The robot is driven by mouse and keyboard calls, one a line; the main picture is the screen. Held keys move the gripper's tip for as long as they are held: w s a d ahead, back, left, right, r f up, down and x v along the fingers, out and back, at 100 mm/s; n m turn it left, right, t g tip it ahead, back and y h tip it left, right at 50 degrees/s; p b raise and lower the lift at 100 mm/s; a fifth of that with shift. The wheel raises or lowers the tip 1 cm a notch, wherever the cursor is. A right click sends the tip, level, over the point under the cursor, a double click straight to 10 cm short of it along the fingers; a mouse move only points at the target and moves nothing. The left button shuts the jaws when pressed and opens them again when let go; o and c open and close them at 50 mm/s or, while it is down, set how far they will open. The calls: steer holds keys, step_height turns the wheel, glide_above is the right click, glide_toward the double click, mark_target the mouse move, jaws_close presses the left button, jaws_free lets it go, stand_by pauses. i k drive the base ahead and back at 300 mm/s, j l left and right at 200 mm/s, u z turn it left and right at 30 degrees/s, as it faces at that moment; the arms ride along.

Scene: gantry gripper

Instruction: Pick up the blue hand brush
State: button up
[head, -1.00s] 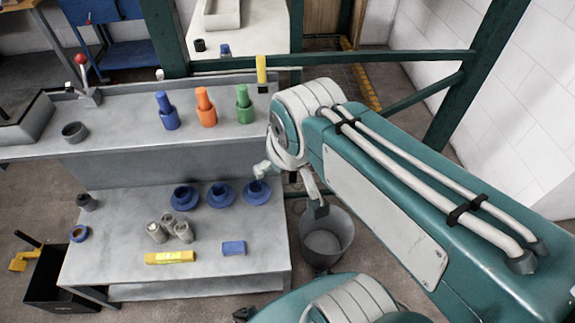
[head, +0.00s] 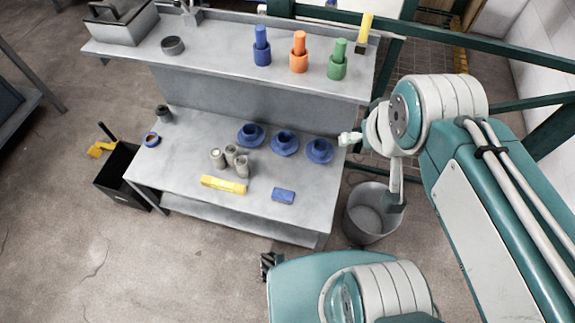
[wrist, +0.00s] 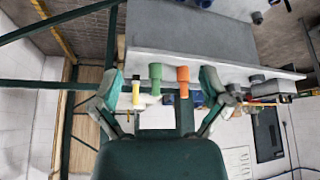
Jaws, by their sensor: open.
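A small blue block-shaped item (head: 283,196) lies on the lower bench top (head: 190,145), towards its front right. It may be the blue hand brush; no bristles can be made out. My gripper (wrist: 161,78) is open in the wrist view, with nothing between its fingers. In the head view my arm's end is right of the bench, apart from the blue item, and the fingers cannot be made out clearly.
A yellow bar (head: 224,185), grey cylinders (head: 230,155) and blue flanged parts (head: 285,143) share the lower bench. Blue (head: 262,50), orange (head: 299,55) and green (head: 338,62) parts stand on the overhanging upper shelf. A grey bucket (head: 370,212) stands right of the bench, a black bin (head: 122,175) left.

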mark_target(282, 196)
steer(key=j+z, duration=0.2)
steer(key=j, duration=0.3)
steer(key=j+z, duration=0.25)
steer(key=j, duration=0.2)
steer(key=k+j+z, duration=0.2)
steer(key=j, duration=0.25)
steer(key=i, duration=0.05)
